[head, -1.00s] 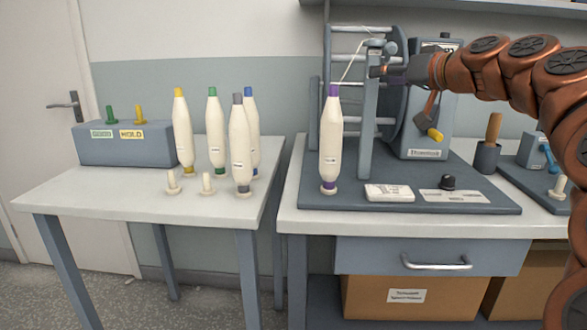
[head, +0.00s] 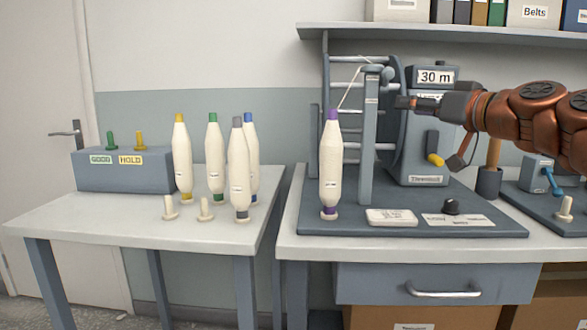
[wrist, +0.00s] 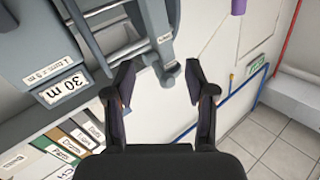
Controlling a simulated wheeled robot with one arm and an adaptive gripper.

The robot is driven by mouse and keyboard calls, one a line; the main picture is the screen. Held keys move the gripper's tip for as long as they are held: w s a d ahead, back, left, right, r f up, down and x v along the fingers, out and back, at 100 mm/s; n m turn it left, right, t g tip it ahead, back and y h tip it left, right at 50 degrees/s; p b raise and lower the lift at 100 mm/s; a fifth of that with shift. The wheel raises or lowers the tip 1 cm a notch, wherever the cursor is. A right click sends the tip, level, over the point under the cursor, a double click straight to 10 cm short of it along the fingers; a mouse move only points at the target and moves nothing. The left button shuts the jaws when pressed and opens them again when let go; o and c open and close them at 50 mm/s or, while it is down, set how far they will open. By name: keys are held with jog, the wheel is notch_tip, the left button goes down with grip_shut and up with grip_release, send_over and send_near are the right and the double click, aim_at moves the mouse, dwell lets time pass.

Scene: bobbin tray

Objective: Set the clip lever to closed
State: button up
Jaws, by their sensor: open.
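A grey upright post (head: 370,130) stands on the winder's base. A small grey clip part with a rounded knob (head: 388,75) sits at its top, where a thread runs over from the purple-tipped bobbin (head: 330,165). The lever's setting is too small to read. My gripper (head: 402,102) is just right of the post, a little below the clip part, and holds nothing. In the wrist view my gripper (wrist: 160,72) has its two fingers apart, with the post's end (wrist: 168,75) between or beyond the tips; contact cannot be told.
The winder housing (head: 432,105) with a "30 m" display and yellow-handled crank (head: 435,160) stands behind my gripper. A shelf (head: 460,33) runs above. Bobbins in several tip colours stand on the left table (head: 110,215).

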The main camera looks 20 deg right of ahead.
jog(key=w+a+f+n+g+y+p, duration=0.1)
jog(key=a+g+p, duration=0.15)
jog(key=a, duration=0.55)
jog(key=w+a+f+n+g+y+p, duration=0.1)
jog(key=a+f+g+y+p, duration=0.15)
jog(key=a, duration=0.45)
jog(key=s+a+f+g+p, duration=0.2)
jog(key=s+a+f+p, duration=0.1)
jog(key=a+p, duration=0.1)
jog(key=s+a+f+g+h+p, duration=0.1)
jog(key=s+a+f+g+p, duration=0.1)
jog(key=a, duration=0.5)
jog(key=shift+s+a+f+n+g+p, duration=0.25)
jog(key=shift+s+f+n+g+p, duration=0.2)
jog(key=shift+p, duration=0.55)
jog(key=shift+f, duration=0.1)
jog(key=s+a+f+g+h, duration=0.25)
jog(key=s+f+g, duration=0.25)
jog(key=s+f, duration=0.7)
jog(key=s+d+f+m+g+h, duration=0.35)
jog(key=s+f+g, duration=0.25)
jog(key=s+f, duration=0.85)
notch_tip(320, 180, up, 19)
jog(key=t+p, duration=0.1)
jog(key=p, duration=1.5)
jog(key=shift+w+d+n, duration=0.15)
jog(key=shift+d+n, duration=0.05)
jog(key=shift+n, duration=0.1)
